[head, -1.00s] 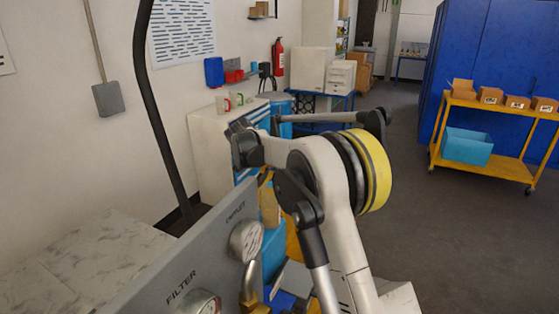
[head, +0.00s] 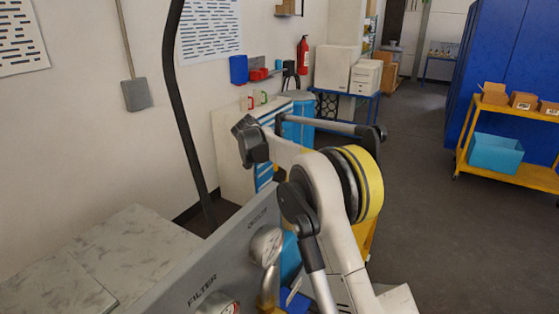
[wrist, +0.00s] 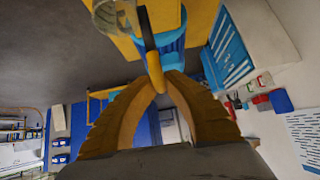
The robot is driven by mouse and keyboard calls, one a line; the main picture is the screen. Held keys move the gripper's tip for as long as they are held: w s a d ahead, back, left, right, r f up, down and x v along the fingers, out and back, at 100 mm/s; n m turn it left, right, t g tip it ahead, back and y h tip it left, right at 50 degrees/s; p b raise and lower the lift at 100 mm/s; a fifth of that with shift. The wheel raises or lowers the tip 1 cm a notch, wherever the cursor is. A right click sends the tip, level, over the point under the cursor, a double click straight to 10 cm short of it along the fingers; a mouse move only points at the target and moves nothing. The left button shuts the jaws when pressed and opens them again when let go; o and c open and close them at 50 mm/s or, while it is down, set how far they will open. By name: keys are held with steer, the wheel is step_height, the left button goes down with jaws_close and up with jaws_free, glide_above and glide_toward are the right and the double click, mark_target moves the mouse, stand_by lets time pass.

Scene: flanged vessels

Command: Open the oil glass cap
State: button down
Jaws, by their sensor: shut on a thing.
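In the wrist view the two ribbed orange fingers of my gripper (wrist: 156,82) come together at their tips. They are shut on a thin yellow-orange piece (wrist: 147,38) that runs upward from the tips. I cannot tell whether this piece is the oil glass cap or part of it. A clear glass vessel (wrist: 107,14), possibly the oil glass, shows at the top left, beside that piece and partly cut off by the frame. In the head view my arm and the grey panel hide the gripper, and I cannot make out the cap there.
A marbled worktop (head: 125,250) lies at the left. A yellow cart (head: 515,171) with boxes stands at the right. The dark floor (head: 440,240) between is clear.

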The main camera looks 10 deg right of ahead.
steer(key=shift+a+f, duration=0.1)
steer(key=shift+f, duration=0.05)
steer(key=c, duration=1.4)
jaws_free()
steer(key=v, duration=1.2)
